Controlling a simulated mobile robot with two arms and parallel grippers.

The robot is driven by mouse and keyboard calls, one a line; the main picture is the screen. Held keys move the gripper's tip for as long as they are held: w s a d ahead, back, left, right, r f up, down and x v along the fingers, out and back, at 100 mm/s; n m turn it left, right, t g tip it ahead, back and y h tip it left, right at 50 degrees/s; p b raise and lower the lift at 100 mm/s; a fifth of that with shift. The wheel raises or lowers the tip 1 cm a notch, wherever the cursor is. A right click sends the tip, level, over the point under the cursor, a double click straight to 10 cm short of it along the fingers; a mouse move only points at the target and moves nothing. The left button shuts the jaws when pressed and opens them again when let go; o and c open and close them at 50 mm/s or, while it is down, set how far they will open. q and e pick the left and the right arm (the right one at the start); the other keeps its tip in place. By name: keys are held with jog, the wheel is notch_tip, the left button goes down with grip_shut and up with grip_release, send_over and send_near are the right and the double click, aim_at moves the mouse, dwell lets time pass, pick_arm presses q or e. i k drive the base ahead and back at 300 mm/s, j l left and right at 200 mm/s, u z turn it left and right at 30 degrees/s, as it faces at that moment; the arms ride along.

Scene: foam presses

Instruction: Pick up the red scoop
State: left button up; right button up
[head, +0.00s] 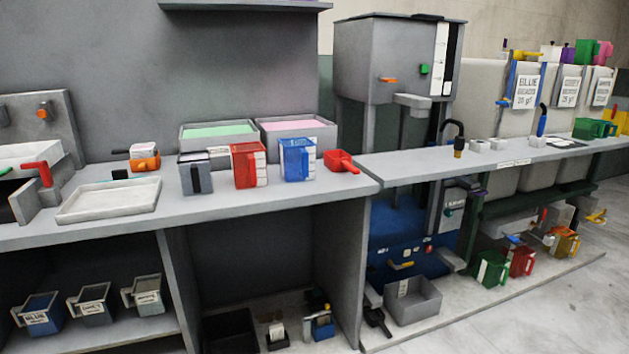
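The red scoop (341,161) lies on the grey counter (350,184), close to its right end. It stands just right of the blue jug (297,160), with a small gap between them. Its handle points to the right and toward the front. Nothing covers it. Neither of my grippers shows in the head view.
Left of the blue jug stand a red jug (247,165) and a grey jug (195,173). Behind them are trays with green (217,131) and pink (295,125) contents. A white tray (110,199) lies further left. The counter in front of the scoop is clear.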

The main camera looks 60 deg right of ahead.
aim_at(337, 161)
jog(key=z, duration=2.1)
